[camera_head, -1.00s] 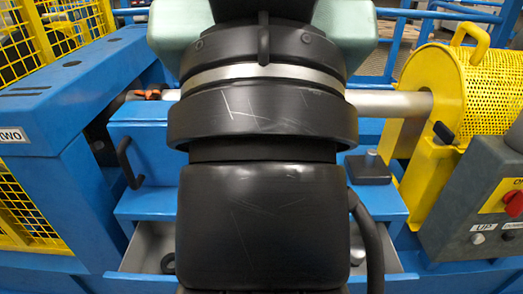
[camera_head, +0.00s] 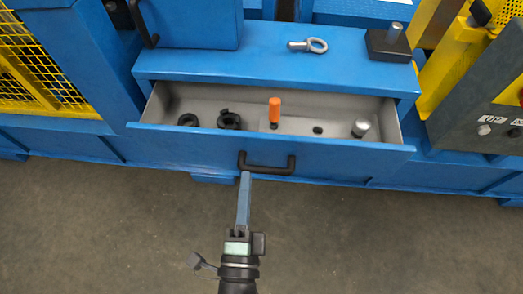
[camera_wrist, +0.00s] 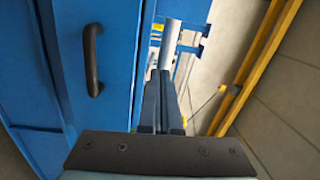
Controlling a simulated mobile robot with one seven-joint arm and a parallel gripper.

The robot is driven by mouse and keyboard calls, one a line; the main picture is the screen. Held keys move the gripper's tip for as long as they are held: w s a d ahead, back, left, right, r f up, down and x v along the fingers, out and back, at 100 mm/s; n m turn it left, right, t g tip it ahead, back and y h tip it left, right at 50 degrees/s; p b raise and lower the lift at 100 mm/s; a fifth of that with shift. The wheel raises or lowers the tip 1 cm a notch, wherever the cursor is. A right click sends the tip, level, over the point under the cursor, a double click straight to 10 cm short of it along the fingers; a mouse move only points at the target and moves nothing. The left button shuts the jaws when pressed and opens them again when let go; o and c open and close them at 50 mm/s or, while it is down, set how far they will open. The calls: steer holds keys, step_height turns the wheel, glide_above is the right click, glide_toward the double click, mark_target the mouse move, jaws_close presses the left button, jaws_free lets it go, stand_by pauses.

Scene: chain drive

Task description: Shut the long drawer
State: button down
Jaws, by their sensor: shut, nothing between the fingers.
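The long drawer (camera_head: 325,161) is a wide blue-fronted, grey-lined drawer, standing open under a blue bench top in the head view. Its black bar handle (camera_head: 267,168) is on the front and also shows at the left of the wrist view (camera_wrist: 92,60). My gripper (camera_head: 245,176) is in front of the drawer, its slim fingers together and empty. In the head view its tips overlap the handle's left end; contact cannot be told. In the wrist view the fingers (camera_wrist: 160,78) are right of the handle.
In the drawer lie black rings (camera_head: 229,120), an orange-handled piece (camera_head: 274,108) and a metal knob (camera_head: 361,128). An eyebolt (camera_head: 308,45) and a black block (camera_head: 388,42) sit on the bench top. A grey control box (camera_head: 480,115) stands right. The floor in front is clear.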

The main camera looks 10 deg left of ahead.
steer(key=s+d+f+m+g, duration=0.1)
steer(key=s+f, duration=0.3)
glide_toward(261, 139)
steer(key=shift+m+h, duration=0.3)
steer(key=w+b, duration=0.1)
steer(key=w, duration=0.4)
steer(key=shift+w+a, duration=0.15)
steer(key=shift+w, duration=0.05)
steer(key=shift+w+f, duration=0.1)
steer(key=shift+w, duration=0.65)
steer(key=w, duration=1.3)
steer(key=shift+w+a+p, duration=0.1)
steer(key=shift+w+p, duration=0.05)
steer(key=shift+p, duration=0.2)
steer(key=shift+w, duration=0.3)
steer(key=shift+r, duration=0.3)
